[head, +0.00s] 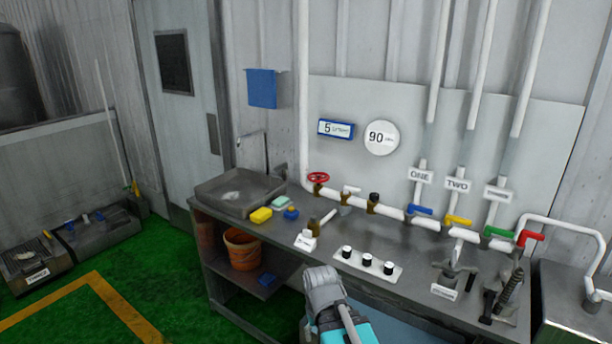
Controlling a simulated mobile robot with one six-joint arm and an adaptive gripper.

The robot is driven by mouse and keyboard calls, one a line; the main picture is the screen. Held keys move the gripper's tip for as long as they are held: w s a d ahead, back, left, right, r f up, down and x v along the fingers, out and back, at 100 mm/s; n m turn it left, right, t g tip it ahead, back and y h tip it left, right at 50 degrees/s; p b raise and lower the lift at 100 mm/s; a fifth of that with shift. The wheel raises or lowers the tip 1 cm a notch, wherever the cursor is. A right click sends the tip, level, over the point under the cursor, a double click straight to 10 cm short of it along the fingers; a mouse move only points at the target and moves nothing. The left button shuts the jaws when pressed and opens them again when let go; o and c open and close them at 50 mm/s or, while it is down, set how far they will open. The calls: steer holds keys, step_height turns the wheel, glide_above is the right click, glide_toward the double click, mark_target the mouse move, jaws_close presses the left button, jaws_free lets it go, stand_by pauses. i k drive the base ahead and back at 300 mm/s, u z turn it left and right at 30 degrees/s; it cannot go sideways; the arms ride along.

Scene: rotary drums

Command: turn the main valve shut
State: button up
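A red handwheel (318,177) sits on a brass valve body at the left start of the white pipe (392,212). A blue lever (419,210), a yellow lever (457,221), a green lever (498,232) and a red lever (530,237) sit further right along the pipe. Signs read ONE (420,176) and TWO (457,185); a third sign (498,194) is too small to read. No readable label marks which valve is the main one. Part of my grey and teal arm shows at the bottom centre, below the bench edge. My gripper's fingers do not show.
An orange bucket (243,249) stands on the shelf. Green floor (150,277) is open at left.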

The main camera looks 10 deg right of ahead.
mark_target(319, 180)
steer(key=i, duration=1.15)
steer(key=z, duration=0.05)
